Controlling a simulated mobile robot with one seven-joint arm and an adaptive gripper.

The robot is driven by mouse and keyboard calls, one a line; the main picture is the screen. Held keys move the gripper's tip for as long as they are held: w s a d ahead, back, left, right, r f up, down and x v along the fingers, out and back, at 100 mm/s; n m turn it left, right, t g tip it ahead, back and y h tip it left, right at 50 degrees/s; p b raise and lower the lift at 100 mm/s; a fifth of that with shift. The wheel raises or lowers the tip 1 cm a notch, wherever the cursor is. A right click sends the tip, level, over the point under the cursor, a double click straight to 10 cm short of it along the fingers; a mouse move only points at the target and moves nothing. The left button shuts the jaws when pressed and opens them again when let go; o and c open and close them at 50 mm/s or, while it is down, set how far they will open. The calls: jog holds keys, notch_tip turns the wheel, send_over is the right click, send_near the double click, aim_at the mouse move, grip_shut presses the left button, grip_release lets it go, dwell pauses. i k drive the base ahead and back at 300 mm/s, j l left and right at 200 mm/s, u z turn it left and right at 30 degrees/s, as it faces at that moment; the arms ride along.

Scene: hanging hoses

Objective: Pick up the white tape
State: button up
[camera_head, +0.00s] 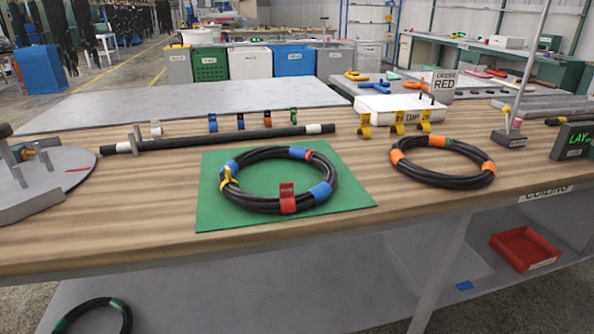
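A small white tape piece (155,128) stands on the wooden table just behind the left part of a straight black hose (220,137). It is at the left end of a spaced row with two blue pieces (226,122), an orange-red piece (267,118) and a green piece (293,116). White bands also wrap the hose near both ends. My gripper is not in view.
A coiled hose with blue, red and yellow bands (230,190) lies on a green mat (355,199). A second coil with orange bands (425,180) lies to its right. Yellow clips (397,122) stand behind it. A grey disc fixture (75,178) occupies the table's left end.

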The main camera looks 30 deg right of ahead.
aim_at(157, 129)
jog(key=z, duration=1.15)
jog(key=j+u, duration=0.3)
jog(key=k+j+u, duration=0.1)
jog(key=j+u, duration=0.2)
jog(key=i, duration=1.45)
